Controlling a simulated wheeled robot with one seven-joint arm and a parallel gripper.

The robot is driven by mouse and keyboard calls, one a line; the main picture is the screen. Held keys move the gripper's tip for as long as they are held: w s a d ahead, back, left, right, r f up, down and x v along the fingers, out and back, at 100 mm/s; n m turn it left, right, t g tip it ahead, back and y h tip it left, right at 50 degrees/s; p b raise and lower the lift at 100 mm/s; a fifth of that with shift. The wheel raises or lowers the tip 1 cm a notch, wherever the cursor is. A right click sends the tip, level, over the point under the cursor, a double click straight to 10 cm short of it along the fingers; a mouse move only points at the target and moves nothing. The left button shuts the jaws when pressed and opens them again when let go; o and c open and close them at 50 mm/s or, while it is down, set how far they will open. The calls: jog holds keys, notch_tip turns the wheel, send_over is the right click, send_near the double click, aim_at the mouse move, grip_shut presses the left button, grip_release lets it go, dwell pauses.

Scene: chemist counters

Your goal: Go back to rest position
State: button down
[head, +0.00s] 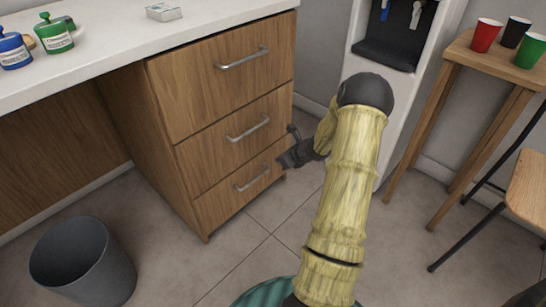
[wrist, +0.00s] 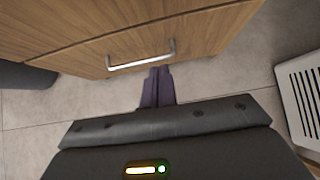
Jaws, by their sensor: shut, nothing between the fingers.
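My gripper (head: 285,163) is low in front of the wooden drawer unit, close to the bottom drawer (head: 234,190). In the wrist view its two dark purple fingers (wrist: 158,84) are together and empty. They point toward the drawer's metal handle (wrist: 141,58), and the fingertips appear close below it. Whether they touch the handle I cannot tell. My arm is stretched forward and down. All three drawers look shut.
A white counter (head: 110,62) with a green jar (head: 54,35), a blue jar (head: 13,50) and a small box (head: 163,12) is at left. A grey bin (head: 82,262) stands on the floor. A water dispenser (head: 400,60) and a wooden stand (head: 490,62) with cups are at right.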

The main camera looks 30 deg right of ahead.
jog(key=v, duration=0.2)
jog(key=shift+s+d+r+p, duration=0.1)
jog(key=shift+s+r+p, duration=0.15)
jog(key=shift+p, duration=0.1)
jog(key=shift+w, duration=0.1)
